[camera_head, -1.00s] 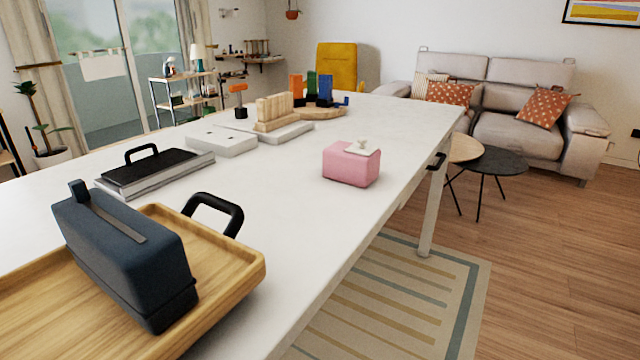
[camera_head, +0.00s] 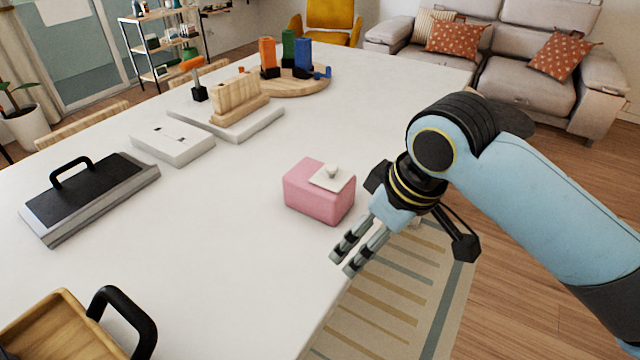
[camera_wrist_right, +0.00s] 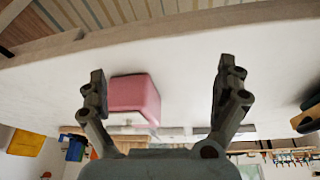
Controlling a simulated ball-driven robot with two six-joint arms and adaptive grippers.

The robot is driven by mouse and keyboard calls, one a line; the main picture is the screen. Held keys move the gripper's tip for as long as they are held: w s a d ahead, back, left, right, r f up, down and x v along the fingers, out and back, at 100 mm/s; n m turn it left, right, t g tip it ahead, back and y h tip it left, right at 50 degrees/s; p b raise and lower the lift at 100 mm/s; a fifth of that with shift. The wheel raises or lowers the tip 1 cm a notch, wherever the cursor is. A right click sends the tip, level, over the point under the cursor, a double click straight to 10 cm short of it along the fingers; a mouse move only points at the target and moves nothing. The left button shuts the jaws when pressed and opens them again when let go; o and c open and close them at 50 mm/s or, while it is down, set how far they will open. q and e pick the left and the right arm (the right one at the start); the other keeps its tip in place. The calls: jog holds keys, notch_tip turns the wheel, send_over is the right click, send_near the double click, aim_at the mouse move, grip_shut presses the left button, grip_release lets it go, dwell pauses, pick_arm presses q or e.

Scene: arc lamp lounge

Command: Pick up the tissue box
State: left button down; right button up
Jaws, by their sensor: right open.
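The tissue box (camera_head: 318,193) is a pink block with a white top piece and a small pale tuft. It sits on the white table (camera_head: 240,240) near its right edge. My right gripper (camera_head: 344,262) is in front of the box and a little right of it, at the table's edge, apart from the box. In the right wrist view the gripper (camera_wrist_right: 165,92) is open and empty, and the pink box (camera_wrist_right: 135,96) shows between its fingers, closer to the left one. My left gripper is not in view.
A wooden tray with a black handle (camera_head: 128,312) is at the front left. A black-topped case (camera_head: 95,190), a white box (camera_head: 172,142) and a wooden rack (camera_head: 240,100) stand farther left and back. The table in front of the tissue box is clear.

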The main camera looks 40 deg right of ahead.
jog(key=n+y, duration=0.1)
jog(key=n, duration=0.1)
send_near(319, 172)
notch_tip(319, 172, down, 4)
jog(key=shift+w+a+p, duration=0.1)
jog(key=shift+a+p, duration=0.1)
jog(key=shift+p, duration=0.1)
jog(key=x, duration=0.3)
jog(key=w+x, duration=0.1)
jog(key=x, duration=0.2)
jog(key=shift+p, duration=0.3)
jog(key=c, duration=1.3)
jog(key=shift+c, duration=0.4)
jog(key=shift+r, duration=0.15)
